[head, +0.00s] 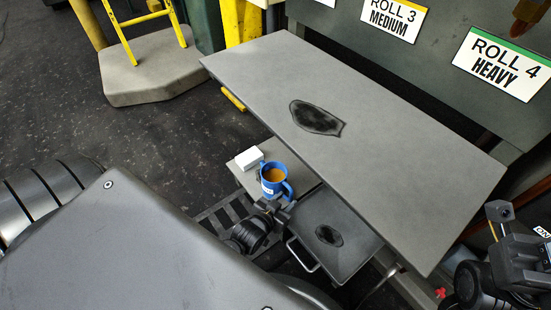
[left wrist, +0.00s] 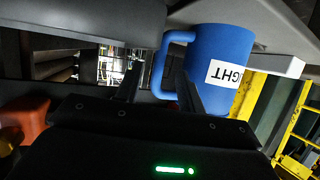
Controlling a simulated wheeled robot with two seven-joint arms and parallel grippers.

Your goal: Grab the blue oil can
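The blue oil can (head: 274,181) looks like a blue mug with brown liquid in it. It stands upright on a small grey shelf (head: 240,177) below the large table. In the left wrist view the can (left wrist: 222,55) shows a white label ending in "GHT" and a handle on its left. My left gripper (head: 280,208) is at the handle. In the left wrist view its two fingers (left wrist: 159,90) are apart, with the handle between them and gaps visible on both sides. My right gripper (head: 518,222) is at the lower right, away from the can, and its finger opening is unclear.
A white box (head: 249,158) stands beside the can. The large grey table (head: 390,145) overhangs close to its right. A dark tray (head: 340,230) with a handle sits below right.

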